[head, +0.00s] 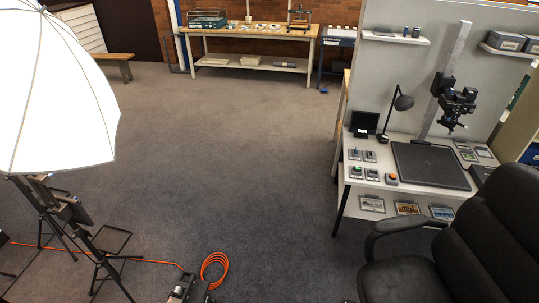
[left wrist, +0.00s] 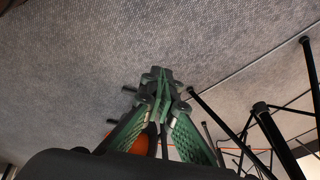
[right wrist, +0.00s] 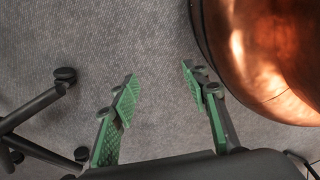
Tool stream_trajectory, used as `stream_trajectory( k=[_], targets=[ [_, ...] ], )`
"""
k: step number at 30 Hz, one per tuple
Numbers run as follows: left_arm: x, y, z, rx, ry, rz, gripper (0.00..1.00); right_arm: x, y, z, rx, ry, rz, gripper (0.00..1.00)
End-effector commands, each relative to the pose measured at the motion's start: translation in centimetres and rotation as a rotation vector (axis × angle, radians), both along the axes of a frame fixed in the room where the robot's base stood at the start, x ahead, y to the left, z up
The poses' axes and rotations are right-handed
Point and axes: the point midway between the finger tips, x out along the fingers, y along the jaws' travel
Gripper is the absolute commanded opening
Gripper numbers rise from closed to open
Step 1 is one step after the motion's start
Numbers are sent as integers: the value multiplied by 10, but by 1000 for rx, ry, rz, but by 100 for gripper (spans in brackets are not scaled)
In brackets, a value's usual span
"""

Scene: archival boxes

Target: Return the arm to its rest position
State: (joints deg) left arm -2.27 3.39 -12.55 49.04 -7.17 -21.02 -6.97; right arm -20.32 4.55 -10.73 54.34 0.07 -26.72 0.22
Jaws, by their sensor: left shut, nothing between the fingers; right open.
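My left gripper (left wrist: 158,76) shows in the left wrist view. Its green-padded fingers are together at the tips, with nothing held between them. It hangs over grey carpet. My right gripper (right wrist: 158,75) shows in the right wrist view. Its green-padded fingers are apart and empty, also over carpet. I cannot make out either gripper clearly in the head view; a dark piece of equipment at the bottom edge there may be part of my left arm.
A copper rounded surface (right wrist: 268,55) is close to the right gripper, and caster legs (right wrist: 40,108) lie left. Thin black stand legs (left wrist: 268,135) are beside the left gripper. A black chair (head: 470,240), white umbrella (head: 60,85) and orange cable coil (head: 214,268) surround open carpet (head: 230,160).

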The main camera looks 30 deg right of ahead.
Motion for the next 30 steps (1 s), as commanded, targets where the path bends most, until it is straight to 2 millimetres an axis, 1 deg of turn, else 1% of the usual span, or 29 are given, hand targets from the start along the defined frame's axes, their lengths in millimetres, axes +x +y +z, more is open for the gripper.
stream_trajectory(
  k=[1,2,3,5,6,8,9,12,13,15,18,21,25,30],
  targets=[
    [-39,9,-5,-7,41,35,0,-6,-1,4,0,0,4,42],
    [-62,13,-9,-12,64,54,0,-9,-1,4,-1,-1,6,42],
    [-90,18,-14,-17,91,81,0,-15,-2,4,-1,0,9,42],
    [-133,25,-19,-26,134,122,0,-23,-3,5,-1,0,13,42],
    [-161,29,-22,-30,159,149,0,-28,-4,6,-3,1,15,42],
    [-202,35,-24,-35,198,188,0,-36,-5,7,-3,1,19,42],
    [-226,38,-25,-38,220,212,0,-40,-5,7,-3,1,22,42],
    [-277,44,-24,-41,265,263,0,-49,-7,9,-4,0,26,42],
    [-289,44,-24,-42,275,275,0,-52,-7,9,-4,2,28,42],
    [-311,46,-23,-43,295,297,0,-56,-10,10,-4,1,30,42],
    [-329,48,-22,-43,310,314,0,-60,-11,10,-4,2,32,42],
    [-334,49,-22,-43,314,320,0,-61,-11,10,-4,2,32,42],
    [-334,49,-22,-42,315,320,0,-61,-11,9,-4,2,32,42],
    [-333,49,-22,-42,315,320,0,-61,-10,9,-4,2,32,31]
  ],
)
